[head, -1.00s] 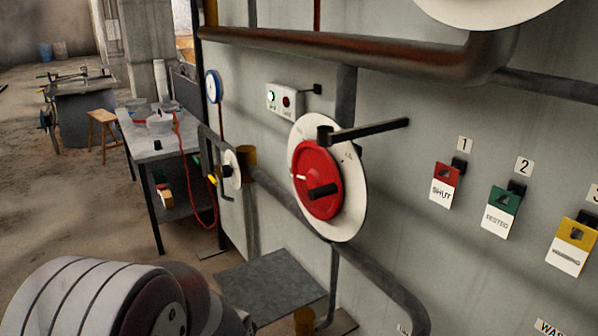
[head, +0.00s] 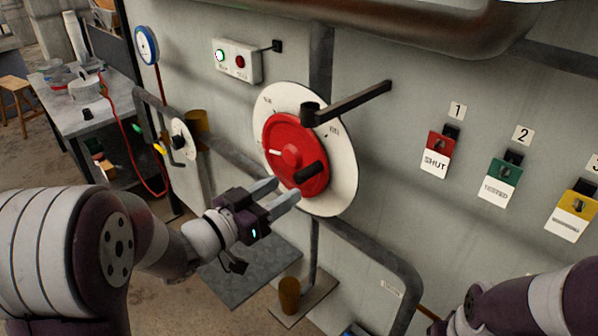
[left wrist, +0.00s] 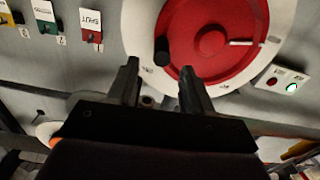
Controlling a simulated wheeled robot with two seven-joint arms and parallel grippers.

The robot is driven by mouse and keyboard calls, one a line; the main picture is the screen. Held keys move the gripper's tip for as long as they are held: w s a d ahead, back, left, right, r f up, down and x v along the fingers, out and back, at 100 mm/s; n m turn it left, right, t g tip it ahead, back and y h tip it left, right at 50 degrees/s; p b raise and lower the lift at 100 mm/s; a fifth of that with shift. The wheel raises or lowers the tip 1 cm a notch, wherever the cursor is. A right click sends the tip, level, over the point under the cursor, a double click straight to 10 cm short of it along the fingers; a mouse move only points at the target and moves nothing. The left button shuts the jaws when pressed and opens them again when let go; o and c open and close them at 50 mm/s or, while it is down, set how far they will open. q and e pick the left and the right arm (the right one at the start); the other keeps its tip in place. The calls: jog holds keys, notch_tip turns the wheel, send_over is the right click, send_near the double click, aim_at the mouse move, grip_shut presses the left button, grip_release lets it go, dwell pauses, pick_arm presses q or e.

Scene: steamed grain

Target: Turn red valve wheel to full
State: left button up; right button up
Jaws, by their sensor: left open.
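The red valve wheel (head: 283,166) sits on a round white dial plate (head: 342,180) on the grey wall. A black knob handle (head: 310,172) sticks out from its lower right, and a white mark shows on its left side. A dark lever (head: 352,102) reaches right above the wheel. My left gripper (head: 280,194) is open and empty, its fingers just below and left of the knob in the head view. In the left wrist view the wheel (left wrist: 228,48) and the knob (left wrist: 162,52) lie beyond the open fingers. My right arm shows at lower right; its gripper is out of frame.
Red, green and yellow tags (head: 500,181) hang on the wall to the right. A small switch box (head: 238,62) with green and red lights is at upper left. Pipes run above and below the dial. A worktable (head: 70,115) stands at the left.

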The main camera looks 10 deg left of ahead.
aim_at(297, 180)
pick_arm(q)
jog(key=shift+p+x, duration=0.6)
jog(key=shift+x, duration=2.55)
jog(key=shift+w+a+f, duration=0.1)
jog(key=shift+w+a, duration=0.05)
jog(key=shift+a, duration=0.1)
jog(key=shift+d, duration=0.1)
grip_shut()
